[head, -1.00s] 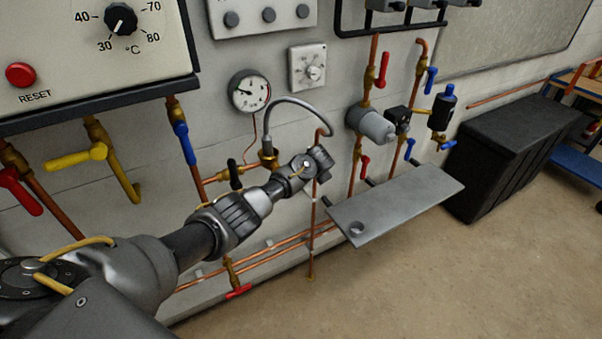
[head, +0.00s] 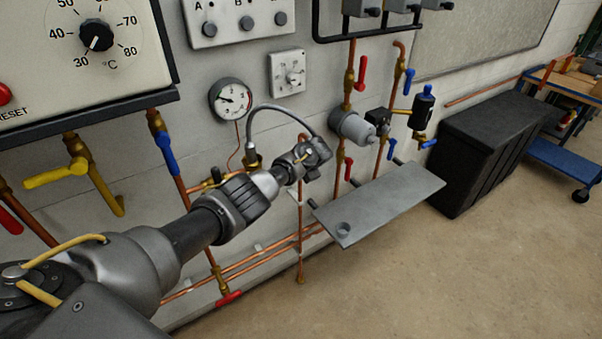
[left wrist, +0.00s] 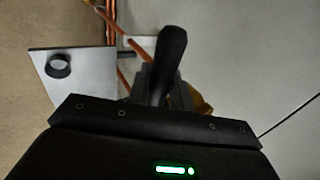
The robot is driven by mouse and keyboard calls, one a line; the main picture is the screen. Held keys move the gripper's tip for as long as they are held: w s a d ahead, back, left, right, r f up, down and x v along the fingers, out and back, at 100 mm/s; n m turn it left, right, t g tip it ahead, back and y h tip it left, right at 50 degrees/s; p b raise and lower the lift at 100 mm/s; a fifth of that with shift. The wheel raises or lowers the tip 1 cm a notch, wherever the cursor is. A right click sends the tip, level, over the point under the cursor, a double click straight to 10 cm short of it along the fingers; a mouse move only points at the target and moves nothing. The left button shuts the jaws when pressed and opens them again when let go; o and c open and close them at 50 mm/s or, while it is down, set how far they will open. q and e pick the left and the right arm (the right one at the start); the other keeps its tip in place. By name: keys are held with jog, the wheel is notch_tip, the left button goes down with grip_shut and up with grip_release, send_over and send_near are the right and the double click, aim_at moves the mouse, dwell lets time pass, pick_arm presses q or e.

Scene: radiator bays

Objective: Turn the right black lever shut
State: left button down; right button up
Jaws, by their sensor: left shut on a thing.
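My left gripper (head: 317,154) is at the wall pipework, below the grey hose and left of the grey shelf. In the left wrist view a black lever (left wrist: 171,52) rises out of the left gripper (left wrist: 157,82), which is shut on it. A brass fitting (left wrist: 197,101) shows beside the lever there. In the head view my gripper hides this lever, so its angle to its pipe cannot be told. Another black lever (head: 216,175) is on the pipe further left, partly behind my arm. My right gripper is not in view.
A pressure gauge (head: 231,99) and grey hose (head: 278,108) are above. Blue, red and yellow levers are on nearby pipes. A black box (head: 500,150) stands right; the floor in front is clear.

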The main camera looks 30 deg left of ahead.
pick_arm(q)
jog(key=c, duration=1.6)
grip_release()
jog(key=shift+o, duration=0.2)
jog(key=shift+d+r, duration=0.2)
jog(key=shift+r, duration=0.25)
jog(key=v, duration=0.9)
jog(key=shift+s+r, duration=0.25)
jog(key=shift+r, duration=0.05)
jog(key=shift+w+d, duration=0.1)
jog(key=shift+d, duration=0.05)
